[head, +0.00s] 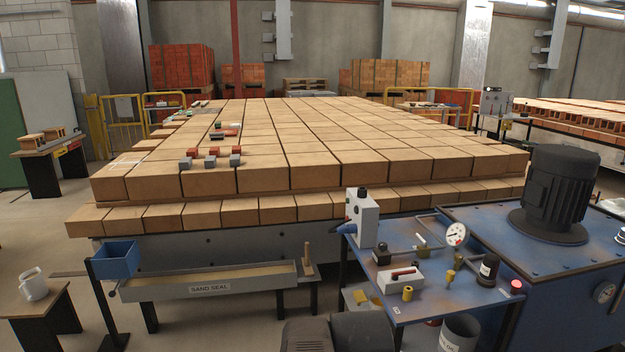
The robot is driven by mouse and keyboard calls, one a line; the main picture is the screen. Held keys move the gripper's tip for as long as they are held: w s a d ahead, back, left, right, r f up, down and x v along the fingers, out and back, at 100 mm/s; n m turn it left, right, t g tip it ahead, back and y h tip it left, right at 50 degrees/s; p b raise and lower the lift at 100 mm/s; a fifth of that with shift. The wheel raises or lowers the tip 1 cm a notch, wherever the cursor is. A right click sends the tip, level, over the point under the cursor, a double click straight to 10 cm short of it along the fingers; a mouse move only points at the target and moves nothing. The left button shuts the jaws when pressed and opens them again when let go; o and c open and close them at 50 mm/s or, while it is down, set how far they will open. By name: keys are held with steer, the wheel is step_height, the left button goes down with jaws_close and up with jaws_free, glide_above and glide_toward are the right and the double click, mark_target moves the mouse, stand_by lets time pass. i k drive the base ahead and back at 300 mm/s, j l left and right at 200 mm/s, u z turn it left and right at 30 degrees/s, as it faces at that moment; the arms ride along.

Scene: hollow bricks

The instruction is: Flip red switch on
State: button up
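A light grey switch box (402,281) with a red bar-shaped switch (404,272) on its top lies on the blue side table (440,305) at the lower right. The red bar lies nearly flat across the box; I cannot tell whether it is on or off. A red round lamp or button (517,287) looks lit near the table's right edge. My gripper does not show in the head view.
A large motor (555,190) rises at right. Bricks (314,170) fill the big table behind.

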mark_target(395, 275)
steer(key=i+l, duration=0.25)
steer(key=i, duration=0.15)
steer(key=i+l, duration=0.2)
steer(key=i, duration=0.25)
steer(key=i+l+u, duration=0.1)
steer(key=i+l, duration=0.15)
steer(key=i, duration=0.15)
